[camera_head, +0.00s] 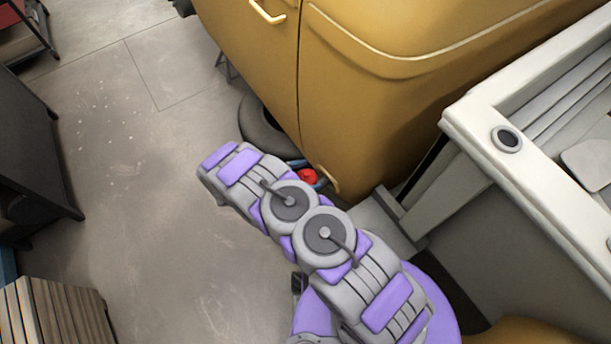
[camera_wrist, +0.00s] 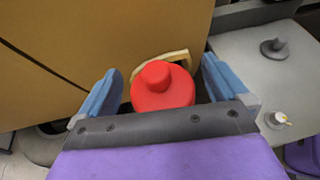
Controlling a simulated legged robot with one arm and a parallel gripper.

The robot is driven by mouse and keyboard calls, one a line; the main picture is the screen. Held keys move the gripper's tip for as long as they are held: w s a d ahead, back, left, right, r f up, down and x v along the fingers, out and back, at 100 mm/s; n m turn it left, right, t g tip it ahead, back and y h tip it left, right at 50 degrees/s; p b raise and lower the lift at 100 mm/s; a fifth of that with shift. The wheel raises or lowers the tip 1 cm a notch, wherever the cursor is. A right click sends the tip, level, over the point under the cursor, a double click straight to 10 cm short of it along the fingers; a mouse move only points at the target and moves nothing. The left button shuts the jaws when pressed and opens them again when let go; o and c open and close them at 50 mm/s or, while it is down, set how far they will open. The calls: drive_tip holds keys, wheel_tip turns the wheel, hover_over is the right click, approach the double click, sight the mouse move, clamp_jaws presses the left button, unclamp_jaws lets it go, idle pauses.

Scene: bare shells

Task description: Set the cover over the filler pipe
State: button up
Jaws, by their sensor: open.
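A red cover (camera_wrist: 163,90) with a round knob on top shows between the two blue fingers of my gripper (camera_wrist: 160,70). The fingers are apart, with visible gaps to the cover on both sides. The cover also shows in the head view (camera_head: 307,177), low beside the yellow body, partly hidden by my arm. A gold curved rim (camera_wrist: 178,57) shows just behind the cover. I cannot tell whether this rim belongs to the filler pipe or whether the cover touches it. The cover's underside and any pipe beneath it are hidden.
The yellow vehicle body (camera_head: 390,100) stands close beyond my gripper. A white bed frame (camera_head: 476,118) with a dark round socket (camera_head: 507,138) is at right. A grey surface (camera_wrist: 245,75) bears a grey knob (camera_wrist: 274,47) and a small pale fitting (camera_wrist: 277,119).

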drive_tip(key=p+v, duration=0.3)
drive_tip(key=v, duration=0.9)
drive_tip(key=shift+r, duration=0.3)
drive_tip(key=shift+s, duration=0.1)
